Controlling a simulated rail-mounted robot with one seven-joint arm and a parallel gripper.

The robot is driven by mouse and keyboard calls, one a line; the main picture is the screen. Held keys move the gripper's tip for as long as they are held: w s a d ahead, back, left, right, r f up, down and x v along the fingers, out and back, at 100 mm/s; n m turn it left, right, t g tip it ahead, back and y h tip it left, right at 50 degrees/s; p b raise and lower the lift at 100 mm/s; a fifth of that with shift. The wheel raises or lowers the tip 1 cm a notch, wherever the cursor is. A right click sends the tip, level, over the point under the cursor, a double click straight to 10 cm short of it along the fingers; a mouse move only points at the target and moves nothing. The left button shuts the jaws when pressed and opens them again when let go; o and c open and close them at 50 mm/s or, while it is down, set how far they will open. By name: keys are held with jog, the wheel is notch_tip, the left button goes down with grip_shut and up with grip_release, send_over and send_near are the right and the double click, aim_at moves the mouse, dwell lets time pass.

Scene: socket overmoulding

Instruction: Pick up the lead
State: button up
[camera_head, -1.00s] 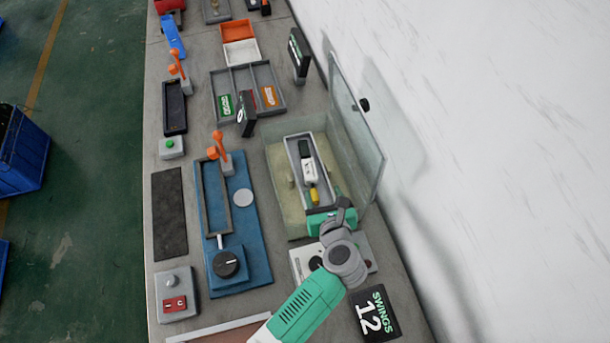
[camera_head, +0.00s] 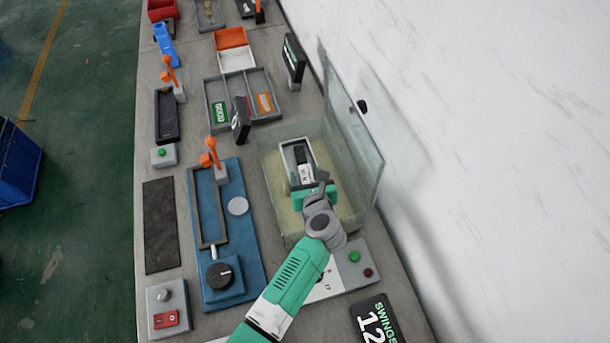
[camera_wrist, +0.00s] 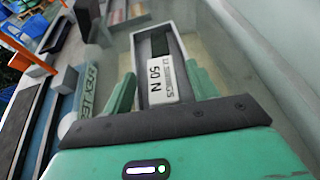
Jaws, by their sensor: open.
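In the head view, the lead shows as a dark piece with a white label (camera_head: 305,172) inside a narrow grey tray (camera_head: 286,158). The tray stands in a glass-walled box (camera_head: 277,222). My gripper (camera_head: 314,193) is inside the box over the near part of the tray and hides the lead's near end. In the wrist view, the label (camera_wrist: 163,82) reads "50 N" and "12 SWINGS", with a dark part (camera_wrist: 159,44) beyond it. My open green fingers (camera_wrist: 163,92) stand on either side of the label. I cannot tell whether they touch it.
The box's raised glass lid (camera_head: 352,130) stands at the right, near the white wall. A "SWINGS 12" display (camera_head: 373,318) and a button panel (camera_head: 355,265) stand nearer. A blue fixture (camera_head: 240,235) and a compartment tray (camera_head: 240,97) lie left and beyond.

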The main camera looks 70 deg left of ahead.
aim_at(307, 177)
jog(key=shift+w+a+f, duration=0.15)
jog(key=shift+a+f, duration=0.1)
jog(key=shift+a, duration=0.3)
jog(key=shift+c, duration=0.5)
jog(key=c, duration=1)
jog(key=shift+r, duration=0.15)
notch_tip(307, 177, up, 18)
jog(key=p, duration=0.5)
jog(key=shift+d+p, duration=0.1)
jog(key=shift+p, duration=0.3)
